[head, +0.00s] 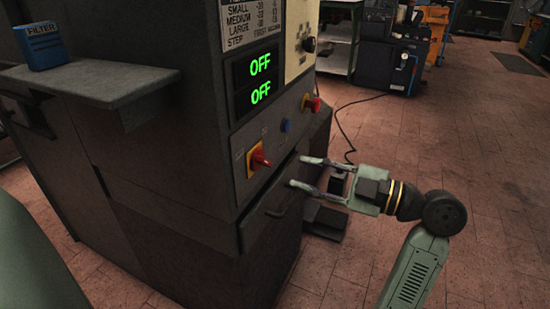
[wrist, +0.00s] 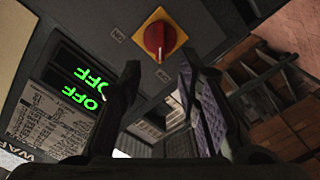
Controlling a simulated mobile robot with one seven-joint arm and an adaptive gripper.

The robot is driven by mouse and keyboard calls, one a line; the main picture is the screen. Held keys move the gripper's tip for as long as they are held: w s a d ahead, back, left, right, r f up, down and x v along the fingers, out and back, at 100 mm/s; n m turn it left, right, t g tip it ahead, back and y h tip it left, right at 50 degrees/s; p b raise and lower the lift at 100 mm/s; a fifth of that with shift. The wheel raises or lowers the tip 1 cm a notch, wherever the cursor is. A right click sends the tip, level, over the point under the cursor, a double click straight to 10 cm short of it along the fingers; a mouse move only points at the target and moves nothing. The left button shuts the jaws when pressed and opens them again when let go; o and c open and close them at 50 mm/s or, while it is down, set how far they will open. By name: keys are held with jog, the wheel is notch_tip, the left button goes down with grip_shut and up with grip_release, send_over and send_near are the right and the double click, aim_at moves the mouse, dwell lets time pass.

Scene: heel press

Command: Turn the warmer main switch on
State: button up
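The likely main switch is a red rotary knob (head: 258,158) on a yellow plate, low on the front of a dark grey machine. In the wrist view the knob lies beyond the gap between my fingertips (wrist: 158,75).
A blue button (head: 286,126) and another red knob (head: 311,103) sit further along the panel. A drawer-like handle (head: 280,200) is below. A shelf (head: 95,83) juts out at left, with a blue FILTER box (head: 42,46). The floor at right is mostly clear.

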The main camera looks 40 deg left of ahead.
aim_at(267, 163)
jog(key=p+x, duration=0.1)
jog(key=x, duration=0.7)
jog(key=shift+a, duration=0.35)
jog(key=shift+c, duration=0.3)
grip_shut()
